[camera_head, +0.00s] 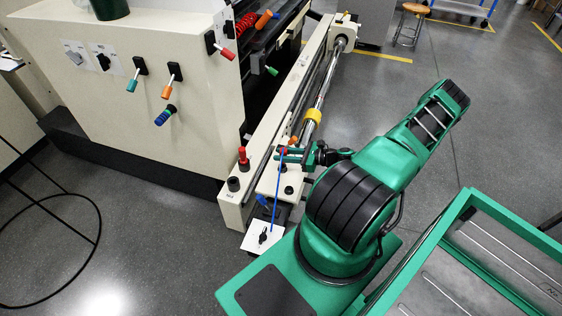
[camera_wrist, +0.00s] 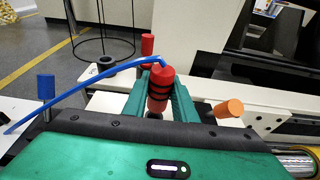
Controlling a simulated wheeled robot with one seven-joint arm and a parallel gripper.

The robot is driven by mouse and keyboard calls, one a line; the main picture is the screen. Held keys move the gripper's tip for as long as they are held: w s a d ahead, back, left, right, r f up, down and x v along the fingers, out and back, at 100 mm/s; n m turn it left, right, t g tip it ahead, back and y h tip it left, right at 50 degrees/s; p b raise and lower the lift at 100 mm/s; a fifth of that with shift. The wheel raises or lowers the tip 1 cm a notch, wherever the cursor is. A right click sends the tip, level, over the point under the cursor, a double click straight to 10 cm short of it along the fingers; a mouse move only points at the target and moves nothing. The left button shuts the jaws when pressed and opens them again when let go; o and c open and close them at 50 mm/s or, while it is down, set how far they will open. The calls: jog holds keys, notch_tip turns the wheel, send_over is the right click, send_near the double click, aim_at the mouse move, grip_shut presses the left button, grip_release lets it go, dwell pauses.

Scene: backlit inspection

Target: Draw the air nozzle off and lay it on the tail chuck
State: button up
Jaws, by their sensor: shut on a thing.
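The air nozzle (camera_wrist: 161,88) is red with black bands, and a blue hose (camera_wrist: 110,72) runs from its top to the left. My gripper (camera_wrist: 159,98) is shut on the nozzle, with one green finger on each side. The nozzle stands nearly upright, leaning slightly. In the head view my gripper (camera_head: 287,155) is over the near end of the machine's rail. I cannot surely pick out the tail chuck; a steel bar with a yellow ring (camera_head: 312,116) lies just beyond my gripper.
A red knob (camera_head: 243,155) stands left of my gripper. An orange knob (camera_wrist: 228,109) and a blue handle (camera_wrist: 46,87) flank it in the wrist view. The cream machine cabinet (camera_head: 150,90) is at the left. Open floor lies beyond the rail.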

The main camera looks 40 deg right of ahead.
jog(key=shift+r, duration=4)
grip_shut()
